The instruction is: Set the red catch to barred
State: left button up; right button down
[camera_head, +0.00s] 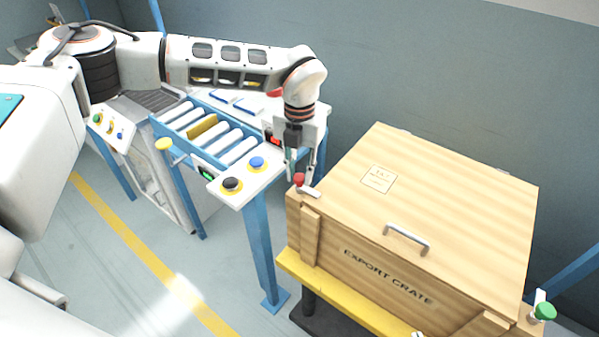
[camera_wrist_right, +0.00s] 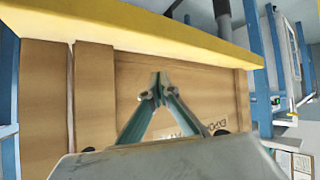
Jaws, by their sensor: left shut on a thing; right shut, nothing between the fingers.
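The red catch (camera_head: 299,180) sits at the near left corner of the wooden export crate (camera_head: 455,185), a red knob with a short metal bar pointing right along the lid edge. My left gripper (camera_head: 298,172) reaches down from above and is shut on the red catch, its fingers partly hiding the knob. My right gripper (camera_wrist_right: 157,92) is shut and empty in the right wrist view, in front of the crate's side. A green catch (camera_head: 544,312) sits at the crate's near right corner.
The crate's lid is down, with a metal handle (camera_head: 408,238) on it. A yellow ledge (camera_head: 345,297) runs under the crate. Left of it stands a blue roller conveyor with a panel bearing black (camera_head: 232,184) and blue (camera_head: 257,162) buttons.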

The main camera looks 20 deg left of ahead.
aim_at(300, 177)
jog(key=shift+w+r, duration=0.1)
jog(key=shift+r, duration=0.1)
pick_arm(q)
jog(key=o, duration=1.1)
pick_arm(e)
jog(key=shift+f, duration=0.15)
pick_arm(q)
notch_tip(300, 177, up, 12)
